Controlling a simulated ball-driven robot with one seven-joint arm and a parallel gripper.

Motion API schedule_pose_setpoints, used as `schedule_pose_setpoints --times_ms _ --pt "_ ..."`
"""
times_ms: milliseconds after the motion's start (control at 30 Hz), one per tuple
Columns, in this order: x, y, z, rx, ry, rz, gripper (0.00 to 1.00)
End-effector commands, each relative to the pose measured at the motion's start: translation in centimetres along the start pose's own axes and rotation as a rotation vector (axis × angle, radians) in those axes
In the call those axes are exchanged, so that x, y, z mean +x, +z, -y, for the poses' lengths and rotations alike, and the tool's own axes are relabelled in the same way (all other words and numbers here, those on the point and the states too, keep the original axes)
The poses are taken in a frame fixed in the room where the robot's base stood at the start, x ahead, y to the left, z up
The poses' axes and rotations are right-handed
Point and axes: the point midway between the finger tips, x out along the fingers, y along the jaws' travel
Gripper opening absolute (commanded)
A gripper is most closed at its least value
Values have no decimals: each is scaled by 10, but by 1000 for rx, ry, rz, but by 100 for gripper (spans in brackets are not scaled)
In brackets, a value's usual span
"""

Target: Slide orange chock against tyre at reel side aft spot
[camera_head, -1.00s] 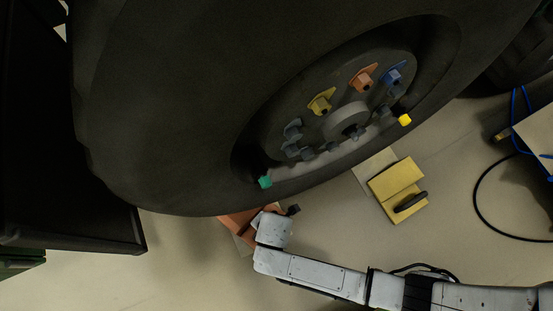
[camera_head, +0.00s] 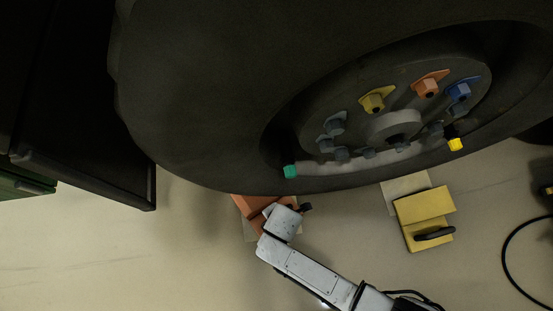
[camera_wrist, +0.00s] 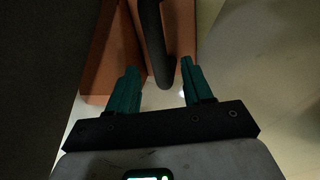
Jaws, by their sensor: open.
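The big dark tyre (camera_head: 190,90) fills the upper part of the head view and likely the dark left side of the wrist view. The orange chock (camera_head: 248,206) lies on the floor at the tyre's lower edge, partly covered by my arm's end; whether it touches the tyre I cannot tell. In the wrist view the chock (camera_wrist: 100,50) shows close up, with its dark handle (camera_wrist: 152,40) reaching down between my fingers. My gripper (camera_wrist: 160,72) is open, one teal finger on each side of the handle, with gaps visible. The fingertips are hidden in the head view.
A yellow chock (camera_head: 424,213) with a dark handle stands right of the orange one, beside a pale floor patch (camera_head: 404,186). A dark cabinet-like body (camera_head: 85,130) stands at left. A black cable (camera_head: 508,262) curves at right. Floor below the tyre is mostly clear.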

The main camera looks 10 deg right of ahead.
Motion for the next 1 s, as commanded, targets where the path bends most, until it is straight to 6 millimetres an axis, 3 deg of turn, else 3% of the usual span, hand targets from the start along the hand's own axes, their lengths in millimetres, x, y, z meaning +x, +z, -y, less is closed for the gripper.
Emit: schedule_pose_setpoints --times_ms 33,233,700,1000 --pt "14 0 1 0 0 0 51" --pt "35 0 0 0 0 0 51" --pt "41 0 0 0 0 0 51" --pt "41 0 0 0 0 0 23"
